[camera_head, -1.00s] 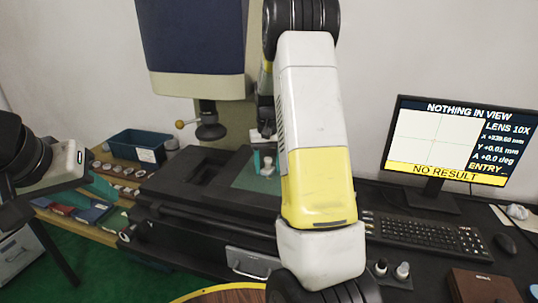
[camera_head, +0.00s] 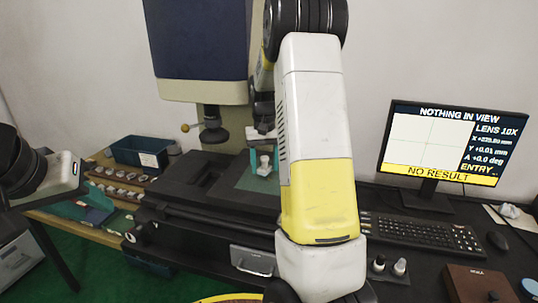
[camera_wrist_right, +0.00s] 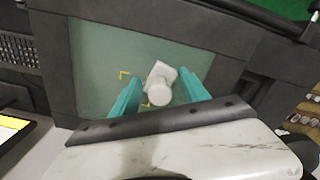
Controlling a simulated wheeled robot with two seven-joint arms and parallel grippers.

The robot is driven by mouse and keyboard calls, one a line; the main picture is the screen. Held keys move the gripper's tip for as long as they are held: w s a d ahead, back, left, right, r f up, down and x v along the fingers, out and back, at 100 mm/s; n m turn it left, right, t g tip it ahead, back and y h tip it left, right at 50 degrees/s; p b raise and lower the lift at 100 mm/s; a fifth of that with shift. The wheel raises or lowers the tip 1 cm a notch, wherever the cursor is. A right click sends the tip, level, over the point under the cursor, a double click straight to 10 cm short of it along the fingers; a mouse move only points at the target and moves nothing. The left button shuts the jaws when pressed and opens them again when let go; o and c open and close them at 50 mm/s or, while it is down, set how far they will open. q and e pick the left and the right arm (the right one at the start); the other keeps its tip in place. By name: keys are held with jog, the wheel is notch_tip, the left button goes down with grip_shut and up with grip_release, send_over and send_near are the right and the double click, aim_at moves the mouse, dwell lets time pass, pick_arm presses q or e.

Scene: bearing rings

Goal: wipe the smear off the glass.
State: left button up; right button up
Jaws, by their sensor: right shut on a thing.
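The glass (camera_wrist_right: 95,50) is a greenish plate set in a dark stage; it also shows in the head view (camera_head: 246,181). Yellow corner marks show on it. I cannot make out a smear. My right gripper (camera_wrist_right: 161,80) is over the glass, its teal fingers either side of a white block with a round knob (camera_wrist_right: 160,92), and is shut on it. The block also shows in the head view (camera_head: 264,166). Whether it touches the glass is unclear.
The measuring machine's head (camera_head: 200,50) hangs above the stage. A monitor (camera_head: 450,140) reading "NOTHING IN VIEW", a keyboard (camera_head: 420,232) and a mouse (camera_head: 498,241) stand at right. A blue bin (camera_head: 140,152) and several rings (camera_head: 120,176) lie on the left bench.

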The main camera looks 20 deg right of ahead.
aim_at(265, 157)
jog(key=shift+r, duration=1.9)
